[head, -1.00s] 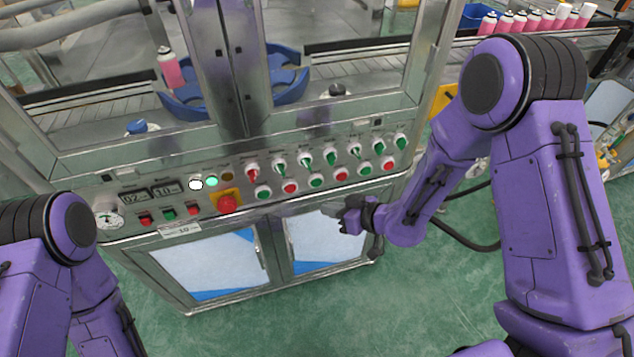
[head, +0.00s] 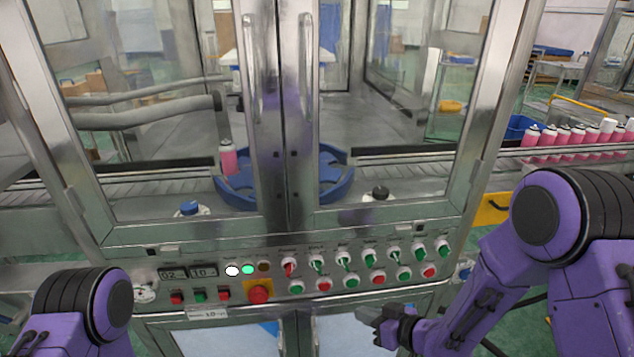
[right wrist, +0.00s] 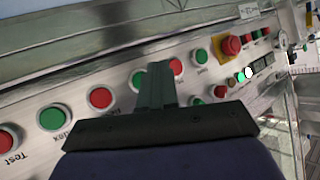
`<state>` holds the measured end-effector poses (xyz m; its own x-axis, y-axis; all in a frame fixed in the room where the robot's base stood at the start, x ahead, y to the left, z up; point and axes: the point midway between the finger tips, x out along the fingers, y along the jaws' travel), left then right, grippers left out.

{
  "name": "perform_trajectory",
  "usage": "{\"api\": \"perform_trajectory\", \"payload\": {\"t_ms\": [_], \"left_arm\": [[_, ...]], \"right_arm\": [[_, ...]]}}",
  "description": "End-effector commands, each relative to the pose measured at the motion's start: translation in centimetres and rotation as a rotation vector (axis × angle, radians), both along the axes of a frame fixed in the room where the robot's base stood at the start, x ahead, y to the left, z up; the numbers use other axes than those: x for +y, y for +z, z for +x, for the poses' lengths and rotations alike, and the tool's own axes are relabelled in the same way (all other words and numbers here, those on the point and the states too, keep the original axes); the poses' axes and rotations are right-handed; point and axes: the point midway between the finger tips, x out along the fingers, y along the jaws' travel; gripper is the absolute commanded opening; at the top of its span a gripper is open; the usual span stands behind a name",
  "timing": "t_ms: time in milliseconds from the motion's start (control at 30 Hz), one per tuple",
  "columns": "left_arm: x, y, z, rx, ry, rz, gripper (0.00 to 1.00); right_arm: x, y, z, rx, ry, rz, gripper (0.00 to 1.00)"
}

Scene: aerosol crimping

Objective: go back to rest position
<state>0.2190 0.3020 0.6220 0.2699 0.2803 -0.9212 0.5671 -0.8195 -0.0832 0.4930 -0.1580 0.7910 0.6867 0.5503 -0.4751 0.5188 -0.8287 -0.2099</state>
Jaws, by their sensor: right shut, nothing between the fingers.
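My right gripper (head: 374,318) is shut and empty. In the head view it is low in front of the crimping machine, just below the control panel (head: 450,258) and apart from the buttons. In the right wrist view its closed fingers (right wrist: 156,88) point at the panel, with red and green buttons around them. My left arm shows only at the lower left of the head view, and its gripper is out of the picture.
The panel carries several switches, buttons and a red emergency stop (head: 258,291). Behind the glass doors stand a pink can (head: 228,158) and a blue star wheel (head: 322,180). Several pink cans (head: 562,136) stand on the conveyor at right.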

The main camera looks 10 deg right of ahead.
Motion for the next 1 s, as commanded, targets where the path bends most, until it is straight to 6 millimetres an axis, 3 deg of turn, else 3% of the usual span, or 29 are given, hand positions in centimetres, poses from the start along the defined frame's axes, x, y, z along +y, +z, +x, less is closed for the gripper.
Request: {"api": "perform_trajectory", "payload": {"t_ms": [100,167,233,333,400,500,600,700,1000], "left_arm": [[0.0,0.0,0.0,0.0,0.0,0.0,0.65],[0.0,0.0,0.0,0.0,0.0,0.0,0.65],[0.0,0.0,0.0,0.0,0.0,0.0,0.65],[0.0,0.0,0.0,0.0,0.0,0.0,0.65],[0.0,0.0,0.0,0.0,0.0,0.0,0.65],[0.0,0.0,0.0,0.0,0.0,0.0,0.65],[0.0,0.0,0.0,0.0,0.0,0.0,0.65],[0.0,0.0,0.0,0.0,0.0,0.0,0.65],[0.0,0.0,0.0,0.0,0.0,0.0,0.65]], "right_arm": [[-2.1,-0.5,0.3,0.047,-0.187,0.032,0.0],[-4.3,-2.8,-1.2,0.128,-0.365,0.044,0.0],[-7.5,-6.9,-5.2,0.264,-0.6,0.025,0.0],[-11.0,-11.4,-12.2,0.427,-0.855,-0.053,0.0],[-12.9,-13.5,-17.2,0.521,-0.984,-0.124,0.0],[-14.3,-15.3,-23.0,0.623,-1.075,-0.218,0.0],[-14.4,-16.4,-26.4,0.692,-1.075,-0.269,0.0],[-14.4,-16.9,-27.6,0.717,-1.07,-0.285,0.0],[-14.3,-16.9,-27.5,0.716,-1.068,-0.283,0.0]]}}
